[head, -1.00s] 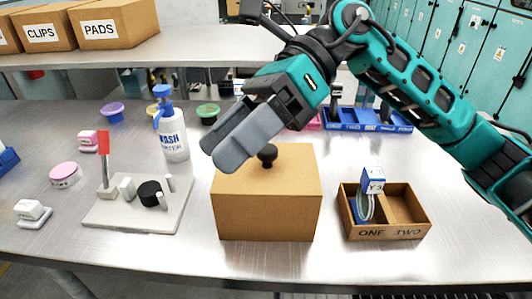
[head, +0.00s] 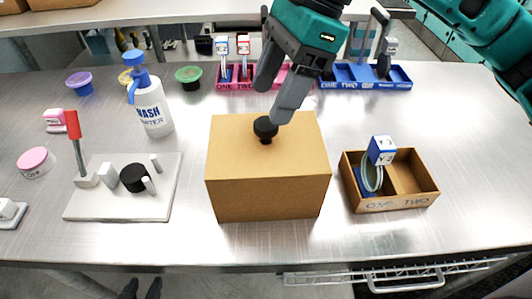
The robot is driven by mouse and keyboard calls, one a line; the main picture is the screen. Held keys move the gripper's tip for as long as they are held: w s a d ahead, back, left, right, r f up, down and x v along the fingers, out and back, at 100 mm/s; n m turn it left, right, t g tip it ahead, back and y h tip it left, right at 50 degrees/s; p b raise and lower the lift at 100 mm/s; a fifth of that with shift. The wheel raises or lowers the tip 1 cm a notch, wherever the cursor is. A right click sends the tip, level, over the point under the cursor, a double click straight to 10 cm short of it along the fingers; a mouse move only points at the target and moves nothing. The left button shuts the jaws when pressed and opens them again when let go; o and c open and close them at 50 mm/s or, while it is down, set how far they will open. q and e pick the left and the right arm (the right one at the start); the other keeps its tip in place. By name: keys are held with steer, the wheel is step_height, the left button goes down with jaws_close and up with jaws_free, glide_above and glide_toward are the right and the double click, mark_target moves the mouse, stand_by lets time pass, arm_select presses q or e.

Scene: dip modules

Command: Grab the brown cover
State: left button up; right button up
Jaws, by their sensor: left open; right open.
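The brown cover (head: 268,178) is a box-shaped cover with a black round knob (head: 265,127) on top. It stands on the metal table in the middle of the head view. My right gripper (head: 273,103) is above and just behind the knob, its two grey fingers apart with nothing between them. One fingertip appears very close to the knob; I cannot tell whether it touches. My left gripper (head: 141,291) shows only as two dark fingertips apart at the bottom edge, in front of the table. What lies under the cover is hidden.
A white board (head: 120,205) with a red-tipped post and a wash bottle (head: 151,104) stand left of the cover. A two-part wooden tray (head: 410,203) is to the right. Pink (head: 236,86) and blue (head: 366,85) racks are behind. The table in front is clear.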

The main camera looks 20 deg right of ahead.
mark_target(267, 123)
steer(key=x, duration=0.4)
steer(key=shift+s+d+f, duration=0.2)
steer(key=shift+s+f, duration=0.05)
steer(key=shift+s, duration=0.15)
steer(key=shift+a+f, duration=0.25)
steer(key=shift+f, duration=0.25)
jaws_close()
